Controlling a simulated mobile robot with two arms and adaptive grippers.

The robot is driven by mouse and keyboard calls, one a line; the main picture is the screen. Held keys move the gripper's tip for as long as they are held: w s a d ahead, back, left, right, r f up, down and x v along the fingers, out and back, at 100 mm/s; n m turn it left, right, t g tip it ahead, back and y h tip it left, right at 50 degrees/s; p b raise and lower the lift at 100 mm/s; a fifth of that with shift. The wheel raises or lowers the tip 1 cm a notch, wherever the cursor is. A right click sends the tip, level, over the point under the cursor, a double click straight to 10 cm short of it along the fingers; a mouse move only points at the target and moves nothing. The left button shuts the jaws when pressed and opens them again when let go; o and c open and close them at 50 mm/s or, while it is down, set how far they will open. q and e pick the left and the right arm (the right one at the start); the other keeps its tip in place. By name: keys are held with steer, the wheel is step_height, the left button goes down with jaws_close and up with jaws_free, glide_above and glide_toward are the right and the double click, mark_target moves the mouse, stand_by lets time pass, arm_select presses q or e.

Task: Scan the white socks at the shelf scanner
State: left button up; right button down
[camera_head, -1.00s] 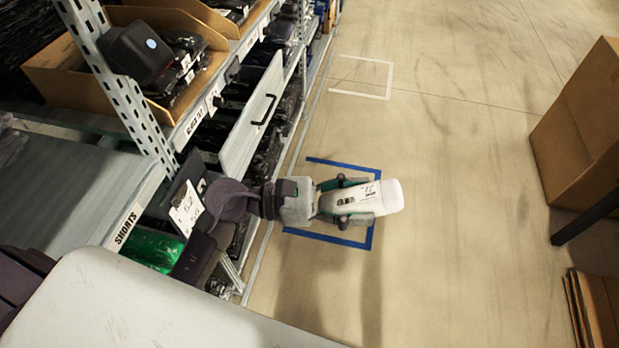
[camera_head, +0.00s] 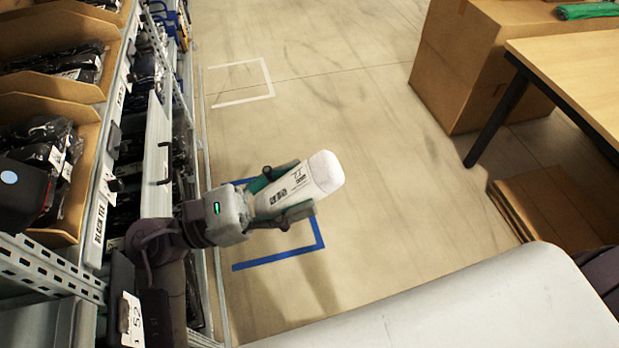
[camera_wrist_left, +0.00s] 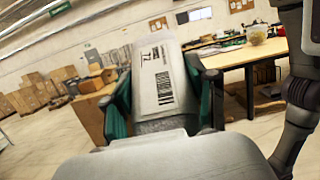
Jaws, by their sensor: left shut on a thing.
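The white socks (camera_head: 318,178) are a white rolled pack with a printed label and barcode. My left gripper (camera_head: 297,188) is shut around the pack and holds it in the air over the aisle floor. The pack also shows in the left wrist view (camera_wrist_left: 162,75), between the green-padded fingers, with its barcode facing that camera. A dark device with a round pale-blue spot (camera_head: 12,178), which looks like the shelf scanner, is at the left edge, partly cut off. The pack is well apart from it. My right gripper is not in view.
A shelf rack with cardboard bins (camera_head: 60,85) of dark bagged clothing runs along the left. A wooden table (camera_head: 575,75) and a large carton (camera_head: 460,60) stand at the right, with flat cardboard (camera_head: 550,205) below. The floor between, with blue tape (camera_head: 280,258), is clear.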

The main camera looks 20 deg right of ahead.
mark_target(260, 205)
arm_select(q)
steer(key=f+v, duration=0.1)
steer(key=v, duration=0.7)
steer(key=shift+b, duration=0.3)
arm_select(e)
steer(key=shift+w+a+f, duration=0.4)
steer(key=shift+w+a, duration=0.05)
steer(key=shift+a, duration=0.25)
arm_select(q)
steer(key=shift+d+f, duration=0.1)
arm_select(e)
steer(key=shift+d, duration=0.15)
